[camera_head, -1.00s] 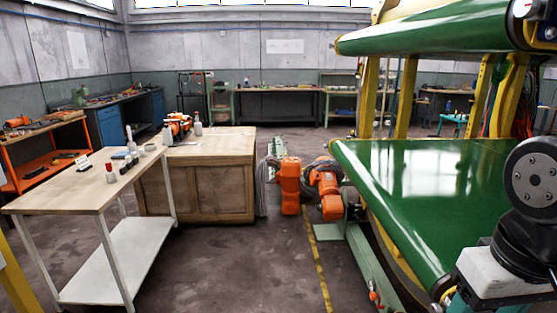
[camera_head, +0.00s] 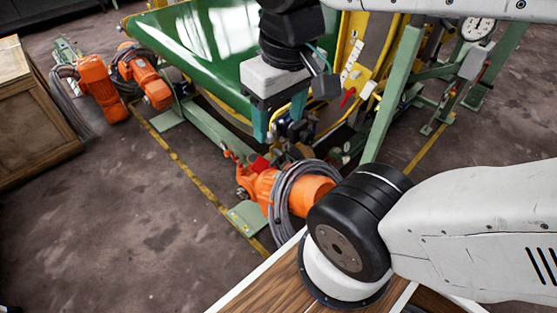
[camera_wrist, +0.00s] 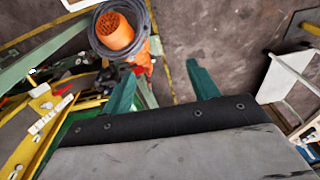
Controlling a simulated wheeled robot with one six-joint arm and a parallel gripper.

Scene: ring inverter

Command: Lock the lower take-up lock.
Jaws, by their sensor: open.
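My gripper (camera_head: 279,120) has two teal fingers, spread apart with nothing between them. In the head view it hangs pointing down in front of the green belt machine, above the orange motor. In the wrist view the gripper (camera_wrist: 160,76) shows the floor between its fingertips. A small red lever (camera_head: 348,97) is on the machine beside a yellow plate (camera_head: 354,52) with a white scale strip, right of my gripper and apart from it. Red also shows on the machine in the wrist view (camera_wrist: 62,104). I cannot tell which part is the lower take-up lock.
The orange motor (camera_head: 262,187) with coiled grey cable (camera_head: 291,190) lies below my gripper. The green belt (camera_head: 205,45) is behind it. A green post (camera_head: 385,118) stands to the right. A wooden top (camera_head: 262,292) is in the foreground. Open floor (camera_head: 110,225) lies at left.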

